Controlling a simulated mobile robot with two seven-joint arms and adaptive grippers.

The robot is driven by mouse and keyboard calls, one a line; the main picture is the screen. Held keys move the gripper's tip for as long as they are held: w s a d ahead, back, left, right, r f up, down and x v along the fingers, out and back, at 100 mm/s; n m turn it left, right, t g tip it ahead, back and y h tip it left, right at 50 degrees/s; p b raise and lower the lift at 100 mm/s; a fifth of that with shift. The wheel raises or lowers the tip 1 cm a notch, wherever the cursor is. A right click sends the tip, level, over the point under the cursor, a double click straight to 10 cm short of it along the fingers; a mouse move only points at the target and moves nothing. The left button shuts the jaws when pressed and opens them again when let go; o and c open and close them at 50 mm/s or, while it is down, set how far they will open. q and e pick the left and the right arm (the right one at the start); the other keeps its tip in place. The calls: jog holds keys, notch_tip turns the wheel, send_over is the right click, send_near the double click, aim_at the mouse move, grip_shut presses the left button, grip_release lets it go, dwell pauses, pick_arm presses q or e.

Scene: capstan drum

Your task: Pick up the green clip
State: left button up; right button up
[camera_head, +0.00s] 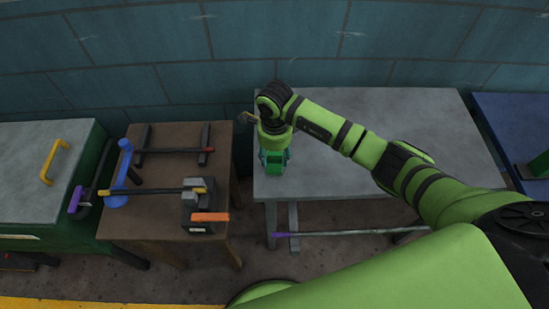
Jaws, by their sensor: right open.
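My right arm reaches in from the right and its wrist bends down over the left end of the grey table (370,110). My right gripper (273,158) points down there and is open. A small green piece (274,169) shows at its fingertips, near the table's left edge. It looks like the green clip, but the gripper covers much of it. I cannot tell whether the fingers touch it. My left gripper is not in view.
A brown wooden table (160,222) stands left of the grey one, with bars, a blue stand (117,200) and a block with an orange handle (210,217). A green cabinet (35,145) is at far left and a blue table (520,115) at far right. The grey table's middle looks clear.

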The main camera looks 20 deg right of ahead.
grip_shut()
